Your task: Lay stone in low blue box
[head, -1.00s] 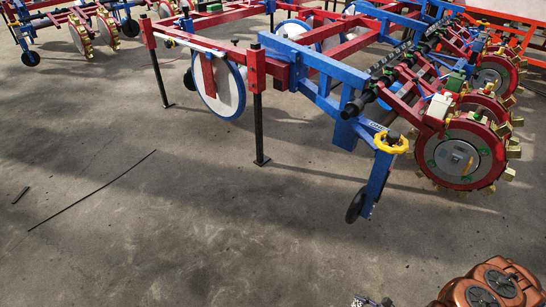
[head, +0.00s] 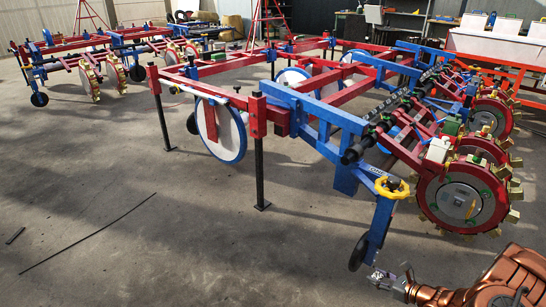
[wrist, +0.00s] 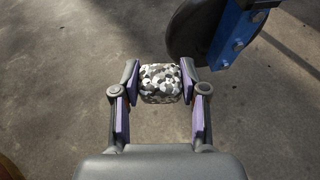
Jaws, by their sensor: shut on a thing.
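The stone (wrist: 160,82) is a small rounded block with a speckled grey, white and dark pattern. My gripper (wrist: 159,79) is shut on it, with a finger on its left and right sides. In the head view my gripper (head: 378,277) is at the lower right, beside the planter's small black wheel (head: 358,252), and the stone is too small there to make out clearly. I cannot make out a low blue box for certain in either view.
The red and blue planter (head: 330,110) fills the middle and right, with a large toothed wheel (head: 462,203). A second planter frame (head: 90,60) stands back left.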

